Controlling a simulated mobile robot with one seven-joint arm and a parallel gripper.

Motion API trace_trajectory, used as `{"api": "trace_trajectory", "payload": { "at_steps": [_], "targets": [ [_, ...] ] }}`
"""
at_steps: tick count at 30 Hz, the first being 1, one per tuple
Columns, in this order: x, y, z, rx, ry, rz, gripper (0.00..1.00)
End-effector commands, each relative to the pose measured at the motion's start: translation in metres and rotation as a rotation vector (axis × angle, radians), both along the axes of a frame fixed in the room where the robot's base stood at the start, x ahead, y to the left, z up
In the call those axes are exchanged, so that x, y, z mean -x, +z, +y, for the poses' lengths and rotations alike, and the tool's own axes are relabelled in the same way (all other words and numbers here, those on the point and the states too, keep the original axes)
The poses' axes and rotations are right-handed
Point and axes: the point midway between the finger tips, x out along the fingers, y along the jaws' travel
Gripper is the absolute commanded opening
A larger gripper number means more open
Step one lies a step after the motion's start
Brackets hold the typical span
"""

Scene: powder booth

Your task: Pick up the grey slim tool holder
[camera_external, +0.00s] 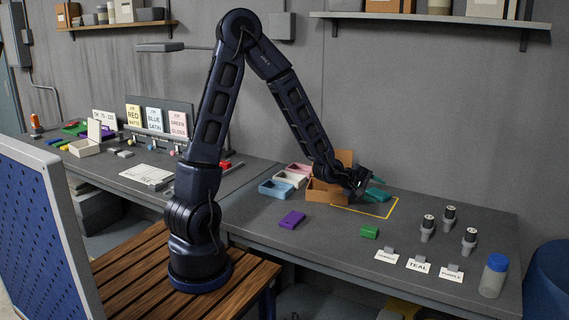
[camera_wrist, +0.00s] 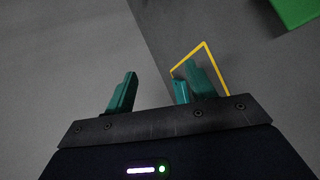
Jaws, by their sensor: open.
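Several grey holders with black tops stand upright at the right of the bench, among them a left one (camera_external: 427,230), a back one (camera_external: 449,220) and a front one (camera_external: 469,241). I cannot tell which is the slim tool holder. None shows in the wrist view. My gripper (camera_external: 370,190) is low over the bench, to the left of these holders and apart from them, beside the open cardboard box (camera_external: 322,192). In the wrist view my gripper (camera_wrist: 155,82) has its teal fingers spread, with nothing between them.
A yellow outline (camera_external: 384,216) marks the bench near my gripper. A green block (camera_external: 369,232) and a purple block (camera_external: 291,220) lie in front. Label cards, including TEAL (camera_external: 419,265), stand before the holders. A blue-lidded jar (camera_external: 493,277) is at the right edge.

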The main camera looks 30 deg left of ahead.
Motion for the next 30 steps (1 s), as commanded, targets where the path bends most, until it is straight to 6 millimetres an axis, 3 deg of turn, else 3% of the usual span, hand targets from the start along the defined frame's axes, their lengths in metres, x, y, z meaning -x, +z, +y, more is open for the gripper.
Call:
{"api": "trace_trajectory", "payload": {
  "at_steps": [6,15,24,30],
  "targets": [
    [0.015,-0.023,-0.051,0.269,0.058,0.104,0.55],
    [0.043,-0.043,-0.103,0.653,0.16,0.279,0.55],
    [0.072,-0.054,-0.135,1.042,0.289,0.477,0.55],
    [0.085,-0.056,-0.143,1.244,0.365,0.577,0.55]
  ]
}}
